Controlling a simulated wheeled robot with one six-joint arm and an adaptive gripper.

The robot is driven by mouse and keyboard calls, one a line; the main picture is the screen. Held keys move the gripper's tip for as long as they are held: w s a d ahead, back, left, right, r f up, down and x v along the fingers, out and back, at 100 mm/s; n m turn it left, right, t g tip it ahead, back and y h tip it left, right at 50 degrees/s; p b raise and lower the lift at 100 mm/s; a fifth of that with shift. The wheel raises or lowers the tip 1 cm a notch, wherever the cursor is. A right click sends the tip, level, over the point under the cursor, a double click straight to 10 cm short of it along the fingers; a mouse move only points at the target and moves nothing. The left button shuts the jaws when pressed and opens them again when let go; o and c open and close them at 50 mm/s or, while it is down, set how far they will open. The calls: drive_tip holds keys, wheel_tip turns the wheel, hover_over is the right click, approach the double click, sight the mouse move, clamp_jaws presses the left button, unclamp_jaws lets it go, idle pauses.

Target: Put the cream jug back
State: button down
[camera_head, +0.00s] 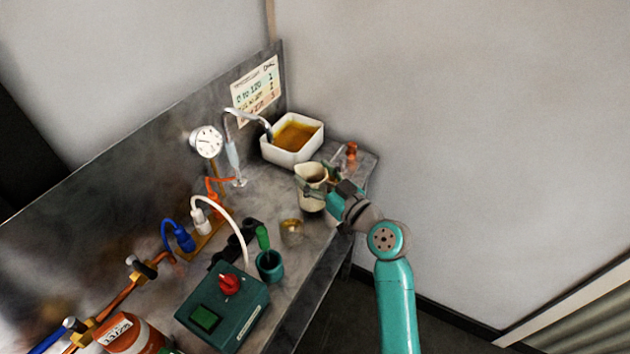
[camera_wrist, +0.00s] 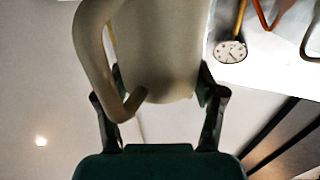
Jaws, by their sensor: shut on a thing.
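The cream jug (camera_head: 311,176) is a cream-coloured jug with a dark opening, near the right end of the metal bench in the head view. My gripper (camera_head: 332,182) reaches it from the right and is shut on it. In the wrist view the jug (camera_wrist: 168,50) fills the upper middle, with its curved handle on the left. The two fingers of my gripper (camera_wrist: 160,108) press on either side of its body. The jug looks upright in the head view. I cannot tell whether its base touches the bench.
A white basin (camera_head: 291,154) of amber liquid stands behind the jug, and a small copper-coloured item (camera_head: 351,152) stands at the bench's far right corner. A brass cup (camera_head: 292,227), a teal cup (camera_head: 270,266) and a green switch box (camera_head: 222,306) stand nearer. A gauge (camera_head: 206,141) rises at the back.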

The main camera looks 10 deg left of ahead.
drive_tip(key=shift+f, duration=1)
drive_tip(key=shift+f, duration=0.15)
drive_tip(key=shift+c, duration=0.6)
unclamp_jaws()
drive_tip(key=v, duration=1.2)
